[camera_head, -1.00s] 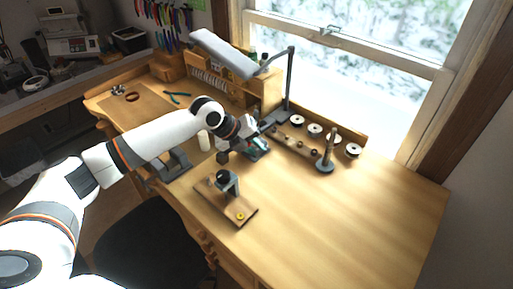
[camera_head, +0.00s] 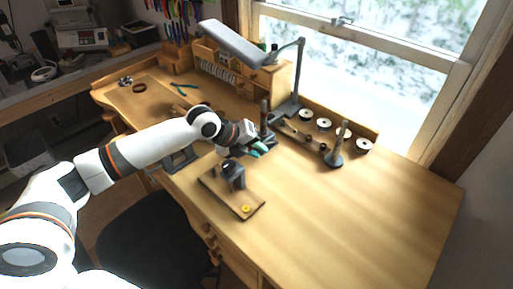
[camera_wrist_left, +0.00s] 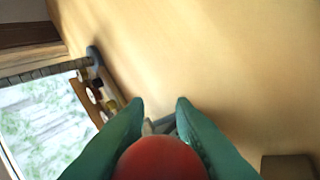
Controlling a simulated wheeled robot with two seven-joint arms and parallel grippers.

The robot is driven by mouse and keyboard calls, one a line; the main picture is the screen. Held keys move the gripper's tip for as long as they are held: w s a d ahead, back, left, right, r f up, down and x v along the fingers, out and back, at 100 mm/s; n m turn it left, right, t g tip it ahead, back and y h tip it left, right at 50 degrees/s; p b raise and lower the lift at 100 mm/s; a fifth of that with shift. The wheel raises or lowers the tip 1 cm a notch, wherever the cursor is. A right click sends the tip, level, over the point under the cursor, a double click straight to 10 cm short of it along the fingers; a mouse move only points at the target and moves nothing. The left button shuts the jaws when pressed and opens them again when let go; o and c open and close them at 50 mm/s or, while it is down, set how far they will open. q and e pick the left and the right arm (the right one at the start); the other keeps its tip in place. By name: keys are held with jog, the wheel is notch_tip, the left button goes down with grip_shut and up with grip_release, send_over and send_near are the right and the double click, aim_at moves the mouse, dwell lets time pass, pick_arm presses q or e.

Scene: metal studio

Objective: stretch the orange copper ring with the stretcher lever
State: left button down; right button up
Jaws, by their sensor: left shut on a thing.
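My left gripper (camera_head: 258,151), with green fingers, is at a dark upright tool (camera_head: 265,113) near the middle of the bench; I take this to be the stretcher. In the left wrist view the fingers (camera_wrist_left: 160,104) are shut around a rounded red knob (camera_wrist_left: 160,160), with a grey rod showing just beyond it. I take the knob to be the end of the stretcher lever. The fingers hide most of the lever in the head view. I cannot make out the orange copper ring on the tool. My right gripper is not in view.
A small wooden board with a dark block (camera_head: 235,177) lies nearer me. A lamp (camera_head: 235,42) hangs behind. The front right of the bench (camera_head: 370,220) is clear.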

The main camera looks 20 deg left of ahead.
pick_arm(q)
jog(key=shift+f, duration=0.2)
jog(key=c, duration=1.5)
grip_release()
jog(key=shift+o, duration=1.1)
jog(key=shift+w, duration=0.1)
jog(key=shift+r, duration=0.1)
jog(key=b+v, duration=0.2)
jog(key=v, duration=1)
